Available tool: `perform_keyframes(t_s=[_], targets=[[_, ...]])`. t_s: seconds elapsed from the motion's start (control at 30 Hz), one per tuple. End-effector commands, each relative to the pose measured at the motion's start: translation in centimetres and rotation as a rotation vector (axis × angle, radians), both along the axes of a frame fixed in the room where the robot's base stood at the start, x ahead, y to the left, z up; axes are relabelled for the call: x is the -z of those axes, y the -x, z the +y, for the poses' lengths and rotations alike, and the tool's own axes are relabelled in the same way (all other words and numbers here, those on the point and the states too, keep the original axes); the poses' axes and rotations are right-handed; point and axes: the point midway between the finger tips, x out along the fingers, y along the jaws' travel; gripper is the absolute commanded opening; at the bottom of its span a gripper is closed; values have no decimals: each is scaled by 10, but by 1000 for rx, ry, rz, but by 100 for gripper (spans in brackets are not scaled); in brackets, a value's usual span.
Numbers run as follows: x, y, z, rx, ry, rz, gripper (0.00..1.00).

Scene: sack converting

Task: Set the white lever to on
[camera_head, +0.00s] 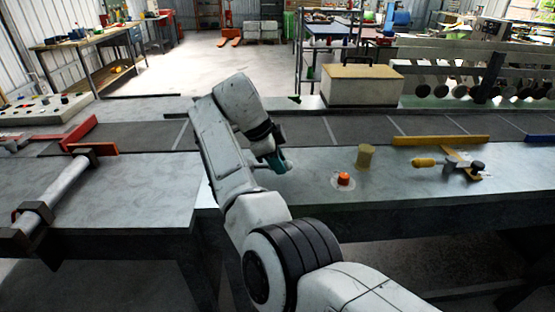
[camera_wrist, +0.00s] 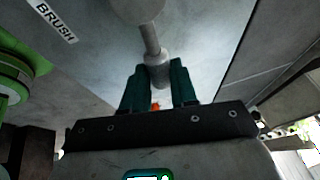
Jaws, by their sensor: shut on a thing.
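The white lever (camera_wrist: 150,40) shows in the wrist view as a pale grey shaft running from a round base at the top edge down to a thicker end. The dark green fingers of my gripper (camera_wrist: 159,70) are closed on that thicker end, one on each side. In the head view my gripper (camera_head: 280,163) is low over the grey bench top, and my arm hides the lever there. A label reading BRUSH (camera_wrist: 52,22) is on the surface at upper left in the wrist view.
A red button (camera_head: 344,180), a tan cylinder (camera_head: 365,156) and a yellow-handled lever (camera_head: 425,162) are on the bench to the right. A cream box (camera_head: 361,88) stands behind the dark belt. A clamped bar (camera_head: 58,188) lies at left. A green round part (camera_wrist: 14,72) is left in the wrist view.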

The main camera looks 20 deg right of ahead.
Motion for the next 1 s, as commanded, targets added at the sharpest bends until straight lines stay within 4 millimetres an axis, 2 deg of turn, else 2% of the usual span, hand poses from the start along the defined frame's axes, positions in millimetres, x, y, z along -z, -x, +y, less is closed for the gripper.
perform_keyframes(t_s=[0.37,0.4,0.63,0.87,1.0], targets=[[0,1,0,9,-1,1,0],[0,1,0,9,-1,1,30],[0,1,0,7,-1,1,52],[0,1,0,7,0,0,53],[-8,0,4,6,-1,-2,53]])
